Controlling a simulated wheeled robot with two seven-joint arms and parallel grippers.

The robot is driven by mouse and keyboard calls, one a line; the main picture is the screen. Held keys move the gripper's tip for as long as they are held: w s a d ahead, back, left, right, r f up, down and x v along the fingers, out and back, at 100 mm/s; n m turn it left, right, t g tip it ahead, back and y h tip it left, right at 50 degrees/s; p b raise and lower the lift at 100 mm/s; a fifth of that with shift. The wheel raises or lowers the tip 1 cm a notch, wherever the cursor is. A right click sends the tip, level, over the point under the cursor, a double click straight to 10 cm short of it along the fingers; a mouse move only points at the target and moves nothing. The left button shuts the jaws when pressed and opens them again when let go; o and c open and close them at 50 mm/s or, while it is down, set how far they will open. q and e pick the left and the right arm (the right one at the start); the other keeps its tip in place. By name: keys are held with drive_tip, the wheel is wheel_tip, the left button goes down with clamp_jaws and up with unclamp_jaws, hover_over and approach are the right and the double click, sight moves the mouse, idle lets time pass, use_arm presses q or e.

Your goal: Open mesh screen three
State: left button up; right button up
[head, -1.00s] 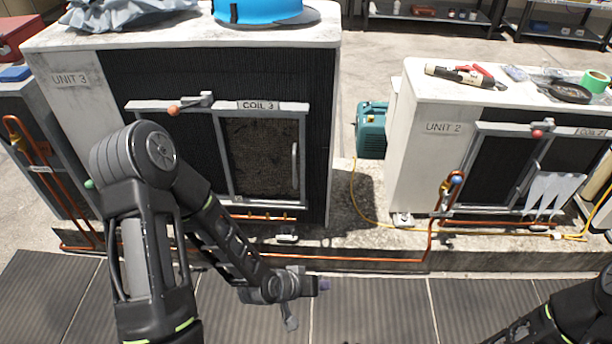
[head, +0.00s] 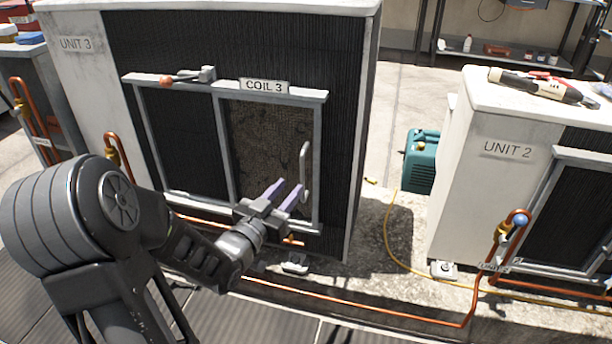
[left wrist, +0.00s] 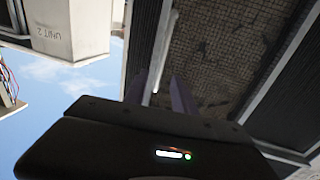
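Mesh screen three (head: 265,140) is the brown mesh panel in the right half of the grey frame under the COIL 3 label (head: 264,87) on unit 3. It sits in line with its frame and looks shut. Its pale upright handle (head: 304,172) is near the panel's right edge. The mesh also shows in the left wrist view (left wrist: 220,50). My left gripper (head: 284,193) is in front of the screen's lower right part, just left of and below the handle. My right gripper is out of view.
An orange-knobbed latch (head: 185,77) lies on the frame's top rail. Copper pipe (head: 370,308) runs low along the units. A yellow hose (head: 392,250) and teal machine (head: 421,160) stand in the gap before unit 2 (head: 500,190).

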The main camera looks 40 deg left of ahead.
sight(301, 175)
use_arm(q)
drive_tip(key=shift+w, duration=0.1)
drive_tip(key=w, duration=0.2)
drive_tip(key=w+b, duration=0.1)
drive_tip(key=w, duration=0.1)
drive_tip(key=w+a+b, duration=0.1)
drive_tip(key=w, duration=0.2)
drive_tip(key=shift+f, duration=0.1)
drive_tip(key=shift+w+a, duration=0.1)
drive_tip(key=shift+w, duration=0.2)
drive_tip(key=shift+c, duration=0.5)
clamp_jaws()
idle(0.6)
